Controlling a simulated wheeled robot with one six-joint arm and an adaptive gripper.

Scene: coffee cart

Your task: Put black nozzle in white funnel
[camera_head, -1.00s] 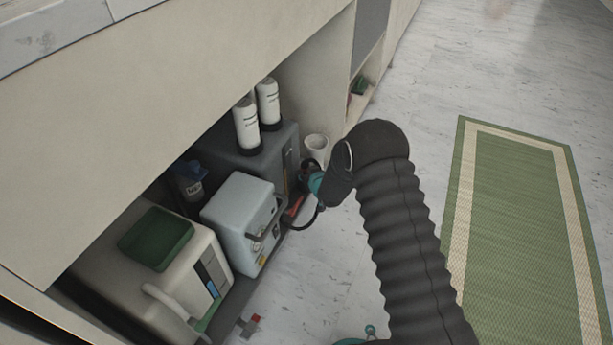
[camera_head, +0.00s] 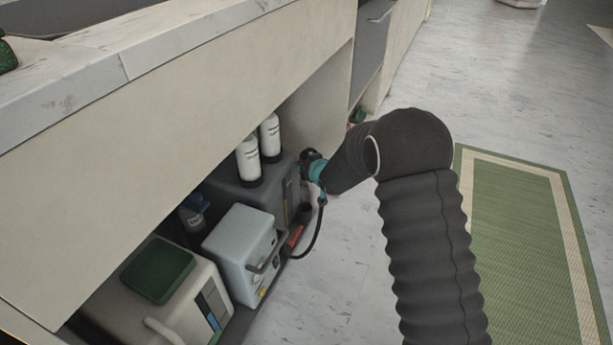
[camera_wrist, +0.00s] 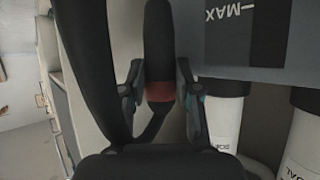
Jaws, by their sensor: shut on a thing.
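My gripper (camera_head: 310,163) is in front of the far end of the dark grey tank in the head view. In the wrist view, its two fingers (camera_wrist: 160,95) are shut on the black nozzle (camera_wrist: 158,45), around its red band. A black hose (camera_head: 318,232) hangs in a loop from the gripper toward the light grey box. A thick black curve, probably the hose, also passes on the left in the wrist view. The white funnel is not visible now; my gripper and arm cover the place where a white cup-shaped thing showed earlier.
The low shelf holds the dark grey tank (camera_head: 243,205) with two white bottles (camera_head: 249,160), a light grey box (camera_head: 240,250) and a cream container (camera_head: 200,295) with a green lid. The counter panel (camera_head: 170,150) overhangs them. Open floor and a green mat (camera_head: 520,230) lie right.

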